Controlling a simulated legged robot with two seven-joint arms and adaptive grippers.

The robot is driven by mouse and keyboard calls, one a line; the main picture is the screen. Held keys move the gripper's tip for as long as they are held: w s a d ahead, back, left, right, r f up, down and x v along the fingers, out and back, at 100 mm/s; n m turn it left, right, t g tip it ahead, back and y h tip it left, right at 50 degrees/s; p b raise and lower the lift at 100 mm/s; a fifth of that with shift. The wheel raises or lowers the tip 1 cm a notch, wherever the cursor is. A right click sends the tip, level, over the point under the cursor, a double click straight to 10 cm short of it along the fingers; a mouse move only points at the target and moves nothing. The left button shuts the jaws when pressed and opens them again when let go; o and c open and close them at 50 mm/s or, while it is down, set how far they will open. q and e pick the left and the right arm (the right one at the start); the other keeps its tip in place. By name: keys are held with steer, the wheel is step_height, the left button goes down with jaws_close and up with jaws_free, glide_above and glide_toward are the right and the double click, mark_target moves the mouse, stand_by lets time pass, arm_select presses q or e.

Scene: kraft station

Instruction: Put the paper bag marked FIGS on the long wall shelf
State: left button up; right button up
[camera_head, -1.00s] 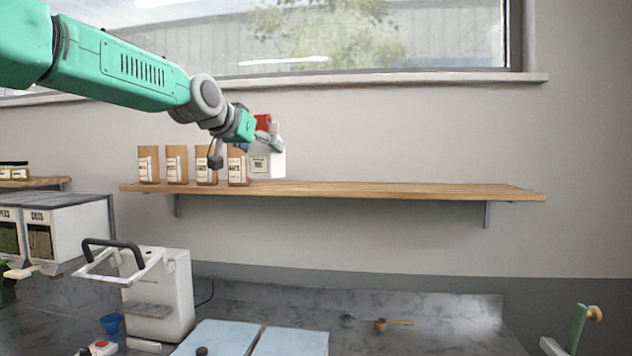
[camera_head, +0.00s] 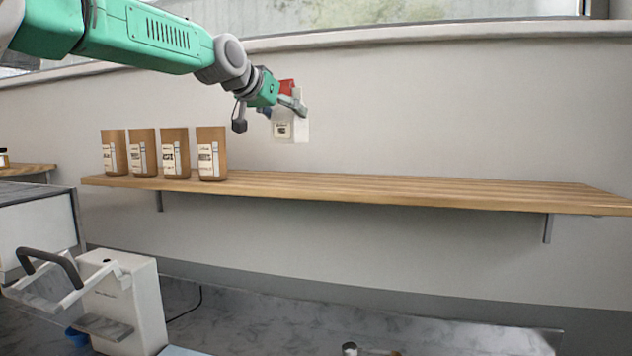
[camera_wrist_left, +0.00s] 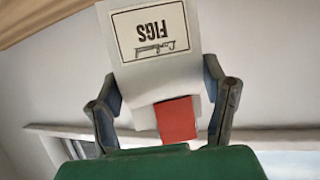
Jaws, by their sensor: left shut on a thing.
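The white paper bag marked FIGS (camera_wrist_left: 153,40) is held in my left gripper (camera_wrist_left: 163,105), with a finger on each side of its upper part. A red piece (camera_wrist_left: 176,119) shows at its top, between the fingers. In the head view the bag (camera_head: 291,128) hangs roughly upright from the left gripper (camera_head: 288,104). It appears just above the long wall shelf (camera_head: 400,187), to the right of the brown bags, with a gap under it. Its exact depth over the shelf is hard to tell. My right gripper is out of view.
Several brown labelled bags (camera_head: 212,153) stand in a row on the shelf's left part. The shelf is clear from there to its right end. The window sill (camera_head: 400,40) runs above. A white machine with a dark handle (camera_head: 125,300) stands below left.

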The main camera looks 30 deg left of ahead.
mark_target(280, 131)
arm_select(q)
steer(key=f, duration=0.1)
steer(key=s+f, duration=0.2)
steer(key=shift+a+f, duration=0.35)
steer(key=shift+a, duration=0.05)
steer(key=f, duration=0.1)
steer(key=w+f, duration=0.1)
steer(key=f, duration=0.2)
steer(key=shift+w+d+f+p, duration=0.2)
steer(key=shift+d+f+p, duration=0.1)
steer(key=shift+p, duration=0.05)
steer(key=shift+s+d+f, duration=0.15)
steer(key=shift+s+f, duration=0.1)
steer(key=shift+f, duration=0.1)
steer(key=shift+s, duration=0.15)
steer(key=shift+a+f, duration=0.1)
steer(key=shift+a, duration=0.1)
steer(key=o, duration=1.4)
steer(key=shift+a+f, duration=0.1)
steer(key=shift+f, duration=0.05)
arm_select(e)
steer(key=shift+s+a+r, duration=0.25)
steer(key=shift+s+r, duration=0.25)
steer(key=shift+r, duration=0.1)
